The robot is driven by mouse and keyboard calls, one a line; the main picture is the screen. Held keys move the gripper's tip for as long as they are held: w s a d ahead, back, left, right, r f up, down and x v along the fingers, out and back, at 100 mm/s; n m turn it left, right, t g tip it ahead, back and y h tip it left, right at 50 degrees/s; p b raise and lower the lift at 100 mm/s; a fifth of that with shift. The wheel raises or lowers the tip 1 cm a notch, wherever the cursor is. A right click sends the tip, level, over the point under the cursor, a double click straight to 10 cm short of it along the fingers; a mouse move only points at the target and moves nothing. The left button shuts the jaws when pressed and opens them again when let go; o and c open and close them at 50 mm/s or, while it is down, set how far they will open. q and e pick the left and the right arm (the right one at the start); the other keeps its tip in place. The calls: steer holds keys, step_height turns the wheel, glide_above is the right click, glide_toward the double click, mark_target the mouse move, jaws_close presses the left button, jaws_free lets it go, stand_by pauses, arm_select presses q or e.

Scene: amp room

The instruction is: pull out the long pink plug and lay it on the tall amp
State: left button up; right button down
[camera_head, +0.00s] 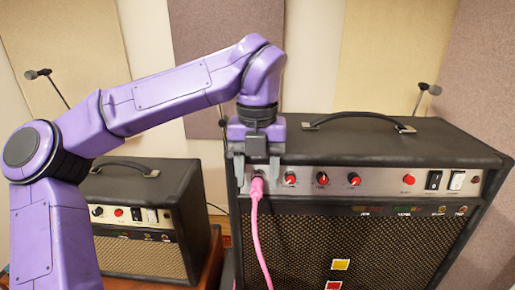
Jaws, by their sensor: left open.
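The long pink plug (257,190) sits at the left end of the tall amp's front control panel, with its pink cable hanging down over the grille. The tall amp (359,146) is black with a handle on its flat top. My left gripper (257,178) is open and points down at the panel's left end, with its fingers to either side of the plug's upper part. Whether the fingers touch the plug cannot be told. The plug's upper end is partly hidden by the gripper. My right gripper is not in view.
A smaller amp (142,180) stands at the left on a wooden surface, behind my left arm. Two microphones on stands, one at the left (38,74) and one at the right (429,89), are behind the amps. The tall amp's top is clear except for its handle (358,118).

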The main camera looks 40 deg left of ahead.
arm_select(q)
steer(key=shift+f, duration=0.6)
steer(key=shift+s+f, duration=0.1)
steer(key=shift+f, duration=0.15)
jaws_close()
